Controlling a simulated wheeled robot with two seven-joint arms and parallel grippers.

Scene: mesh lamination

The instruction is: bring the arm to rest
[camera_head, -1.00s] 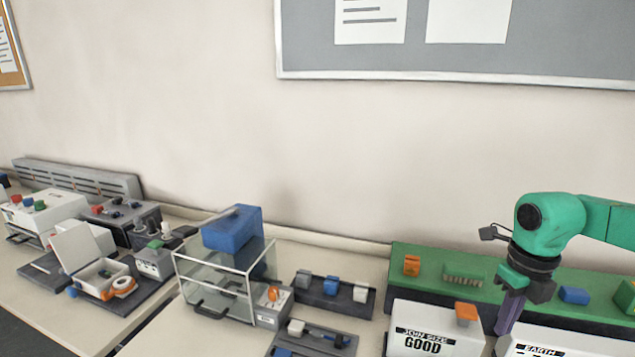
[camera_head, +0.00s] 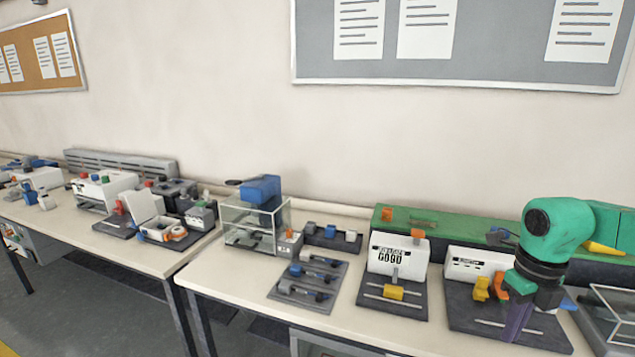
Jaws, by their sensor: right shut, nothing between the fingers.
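My right arm comes in from the right, green with a dark wrist. Its right gripper (camera_head: 518,320) points down and is shut and empty, with purple-grey fingers in front of the right-hand white box station. It hides part of that station's dark base plate (camera_head: 470,318). I cannot tell whether the fingertips touch the plate. My left gripper is not in view.
Left of the gripper stands a white box marked "GOOD" (camera_head: 398,258) with a yellow block (camera_head: 393,292). A dark tray with tools (camera_head: 305,285) and a clear case with a blue top (camera_head: 258,222) stand further left. A glass-topped case (camera_head: 612,310) is close on the right.

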